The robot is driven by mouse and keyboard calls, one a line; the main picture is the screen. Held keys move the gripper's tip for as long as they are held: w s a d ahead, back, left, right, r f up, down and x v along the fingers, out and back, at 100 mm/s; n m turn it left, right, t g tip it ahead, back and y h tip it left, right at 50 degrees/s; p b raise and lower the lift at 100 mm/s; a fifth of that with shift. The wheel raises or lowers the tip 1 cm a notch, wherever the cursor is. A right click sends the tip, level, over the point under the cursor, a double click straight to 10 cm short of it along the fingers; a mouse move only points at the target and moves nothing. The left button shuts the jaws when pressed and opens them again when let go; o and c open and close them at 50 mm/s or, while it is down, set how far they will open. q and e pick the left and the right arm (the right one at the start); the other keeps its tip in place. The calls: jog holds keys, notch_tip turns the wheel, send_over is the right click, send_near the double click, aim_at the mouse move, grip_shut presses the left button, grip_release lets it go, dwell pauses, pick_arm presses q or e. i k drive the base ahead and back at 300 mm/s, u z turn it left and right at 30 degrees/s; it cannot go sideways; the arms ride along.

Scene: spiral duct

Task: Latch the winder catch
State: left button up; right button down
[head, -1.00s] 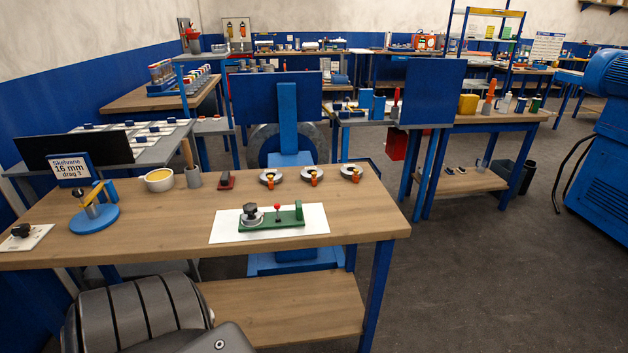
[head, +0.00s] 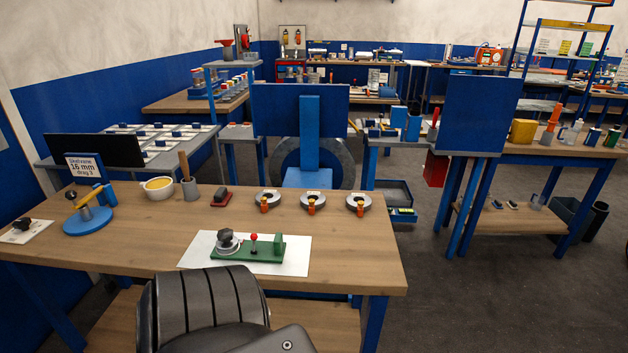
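A green base fixture (head: 246,251) lies on a white sheet (head: 295,262) near the front of the wooden workbench. It carries a black knob (head: 227,237) on a round grey part at its left, a thin upright pin with a red ball (head: 254,237) in the middle, and an upright green block (head: 278,244) at its right. I cannot tell which part is the winder catch. A blue round stand with a yellow lever (head: 88,196) is at the bench's left, beside a sign reading "16 mm drag 3" (head: 84,167). Neither gripper is in view.
Three grey rings with orange tabs (head: 313,202), a red-and-dark block (head: 221,197), a yellow-filled bowl (head: 158,187) and a grey cup (head: 189,189) stand along the back of the bench. A black knob on a white plate (head: 23,229) is far left. The bench's right end is clear.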

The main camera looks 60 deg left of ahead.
aim_at(272, 253)
jog(key=i, duration=2.9)
jog(key=u, duration=5)
jog(key=i, duration=0.5)
jog(key=u, duration=0.05)
